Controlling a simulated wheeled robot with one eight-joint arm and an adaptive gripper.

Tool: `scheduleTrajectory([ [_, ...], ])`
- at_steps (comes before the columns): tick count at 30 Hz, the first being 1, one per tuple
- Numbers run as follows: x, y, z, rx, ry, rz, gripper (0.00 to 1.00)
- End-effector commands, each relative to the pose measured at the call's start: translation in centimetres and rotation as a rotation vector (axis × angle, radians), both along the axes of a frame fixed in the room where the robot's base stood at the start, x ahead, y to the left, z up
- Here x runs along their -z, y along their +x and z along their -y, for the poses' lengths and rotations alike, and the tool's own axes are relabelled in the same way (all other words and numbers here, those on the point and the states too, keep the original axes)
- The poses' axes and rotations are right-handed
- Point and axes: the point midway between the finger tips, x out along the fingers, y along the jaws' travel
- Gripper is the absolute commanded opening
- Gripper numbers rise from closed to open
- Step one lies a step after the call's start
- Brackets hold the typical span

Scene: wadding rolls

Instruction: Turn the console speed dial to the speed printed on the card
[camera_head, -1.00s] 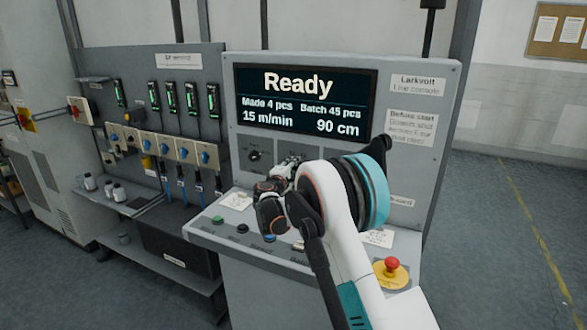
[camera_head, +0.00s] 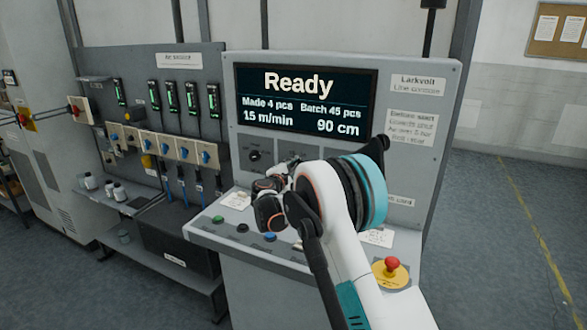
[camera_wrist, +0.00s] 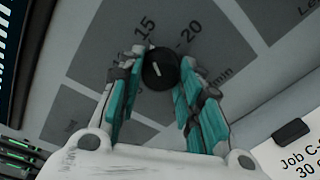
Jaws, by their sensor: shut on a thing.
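The speed dial (camera_wrist: 161,72) is a round black knob with a short white line, in the wrist view. The printed marks 15 and 20 stand above it, and the line points roughly up between them; I cannot tell the exact setting. My gripper (camera_wrist: 162,56) has its teal-padded fingers on both sides of the knob and is shut on it. In the head view my arm hides this dial. The console screen (camera_head: 305,98) reads Ready, 15 m/min and 90 cm.
Another black dial (camera_head: 254,156) sits left of my wrist on the console face. Green, black and blue buttons (camera_head: 270,237) line the ledge. A red emergency button (camera_head: 392,264) is at the front right. A switch panel (camera_head: 215,85) stands to the left.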

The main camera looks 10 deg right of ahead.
Motion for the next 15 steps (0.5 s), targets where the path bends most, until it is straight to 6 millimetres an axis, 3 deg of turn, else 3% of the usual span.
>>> scheduleTrajectory([
  [4, 0.09, -0.02, -0.04, 0.000, 0.002, 0.000, 0.09],
  [5, 0.09, -0.02, -0.04, 0.000, 0.002, 0.000, 0.38],
  [7, 0.08, -0.02, -0.04, 0.000, 0.002, 0.000, 0.53],
  [15, 0.04, 0.00, -0.02, 0.000, 0.002, 0.001, 0.53],
])
